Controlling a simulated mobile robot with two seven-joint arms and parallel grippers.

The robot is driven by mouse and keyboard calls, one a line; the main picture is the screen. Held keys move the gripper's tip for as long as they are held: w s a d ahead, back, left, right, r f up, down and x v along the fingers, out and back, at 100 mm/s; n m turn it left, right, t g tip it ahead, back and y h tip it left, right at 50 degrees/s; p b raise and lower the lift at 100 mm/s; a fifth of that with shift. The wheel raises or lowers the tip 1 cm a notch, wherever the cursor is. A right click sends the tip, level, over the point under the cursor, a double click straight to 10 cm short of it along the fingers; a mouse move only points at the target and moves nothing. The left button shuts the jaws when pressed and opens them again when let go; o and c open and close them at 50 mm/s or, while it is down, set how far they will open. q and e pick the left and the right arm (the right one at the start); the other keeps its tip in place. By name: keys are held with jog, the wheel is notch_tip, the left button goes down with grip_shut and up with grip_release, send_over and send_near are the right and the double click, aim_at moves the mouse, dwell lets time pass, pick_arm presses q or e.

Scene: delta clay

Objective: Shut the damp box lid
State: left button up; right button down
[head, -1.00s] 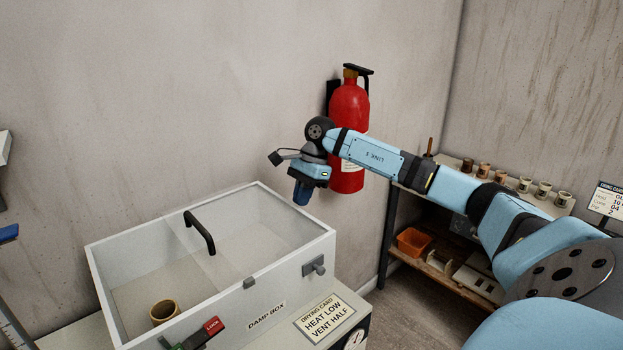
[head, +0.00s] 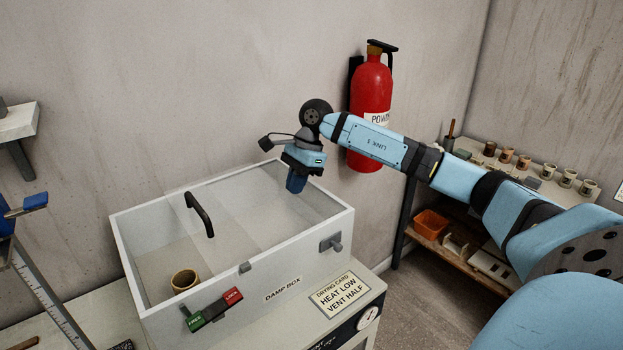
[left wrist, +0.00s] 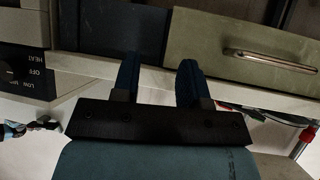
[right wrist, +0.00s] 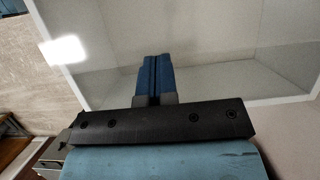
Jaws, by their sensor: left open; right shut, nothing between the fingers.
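The damp box (head: 240,300) is a white box with a clear top, standing on a cabinet. A black bar handle (head: 200,215) stands on the clear lid (head: 180,230), left of the middle. A pane edge crosses the top; I cannot tell whether the left part is covered. A tan cup (head: 185,281) is inside at the front left. My right gripper (head: 296,184) is shut and empty, pointing down over the back right of the top, right of the handle. Its fingers show in the right wrist view (right wrist: 154,75). My left gripper (left wrist: 159,80) is open and empty, facing a drawer front.
A red-and-green lock/free tag (head: 212,310) and a grey latch knob (head: 331,243) are on the box front. A drying card (head: 340,293) lies at the right. A red fire extinguisher (head: 370,110) hangs behind my right arm. A shelf (head: 455,268) stands at the right.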

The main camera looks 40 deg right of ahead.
aim_at(245, 213)
jog(key=a, duration=0.4)
jog(key=w+a+b, duration=0.1)
jog(key=a, duration=0.7)
jog(key=shift+w+a, duration=0.2)
jog(key=shift+a, duration=0.15)
pick_arm(q)
jog(key=shift+f, duration=0.8)
